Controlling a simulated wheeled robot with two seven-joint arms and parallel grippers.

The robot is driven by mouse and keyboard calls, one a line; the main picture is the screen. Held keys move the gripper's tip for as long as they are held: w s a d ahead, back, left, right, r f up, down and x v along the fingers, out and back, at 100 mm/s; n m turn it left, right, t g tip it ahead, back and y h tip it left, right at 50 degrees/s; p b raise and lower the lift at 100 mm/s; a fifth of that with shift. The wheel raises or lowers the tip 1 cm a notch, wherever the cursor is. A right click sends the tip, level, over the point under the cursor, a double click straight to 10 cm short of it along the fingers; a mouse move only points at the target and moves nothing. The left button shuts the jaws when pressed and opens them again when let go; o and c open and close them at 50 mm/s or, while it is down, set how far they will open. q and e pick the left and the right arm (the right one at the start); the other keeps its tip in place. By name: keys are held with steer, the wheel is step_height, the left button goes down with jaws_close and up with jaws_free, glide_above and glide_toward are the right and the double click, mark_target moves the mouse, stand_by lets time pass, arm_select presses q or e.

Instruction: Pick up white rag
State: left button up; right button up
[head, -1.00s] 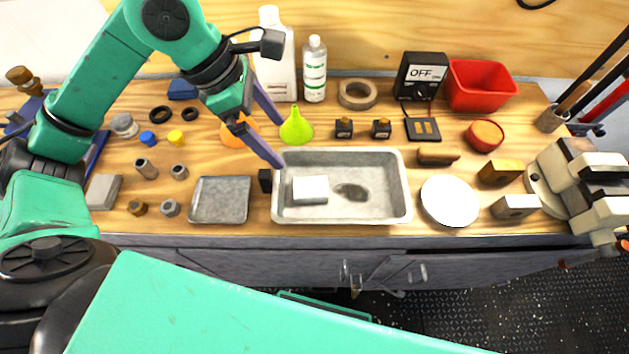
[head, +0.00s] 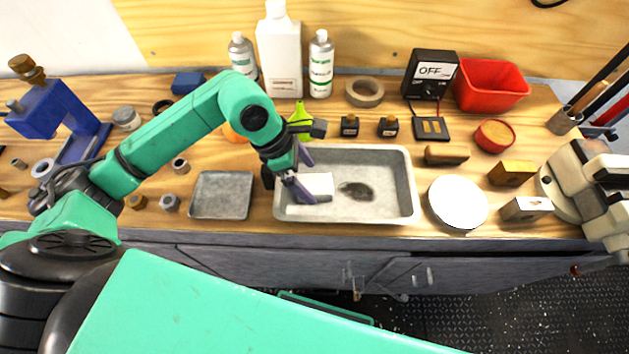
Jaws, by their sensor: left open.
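The white rag (head: 319,184), a folded pale block, lies in the left part of the shallow grey metal tray (head: 400,213). A dark stain (head: 357,190) marks the tray floor right of it. My left gripper (head: 308,178) is open, with its purple fingers over the rag; one finger reaches down at the rag's front left and the other is near its back edge. The gripper hides the rag's left part, and I cannot tell whether the fingers touch it. My right gripper is not in view.
A small dark tray (head: 221,195) lies left of the grey tray. A white plate (head: 458,203) sits close on its right. Behind it stand a green funnel (head: 301,117), small dark bottles (head: 349,125) and a tape roll (head: 364,92). A red bin (head: 491,86) is at back right.

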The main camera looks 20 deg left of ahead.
mark_target(312, 184)
arm_select(q)
steer(key=shift+x, duration=1.35)
steer(key=c, duration=1.3)
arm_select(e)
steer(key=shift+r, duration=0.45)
arm_select(q)
steer(key=shift+r, duration=0.1)
step_height(312, 184, up, 20)
steer(key=shift+b, duration=0.8)
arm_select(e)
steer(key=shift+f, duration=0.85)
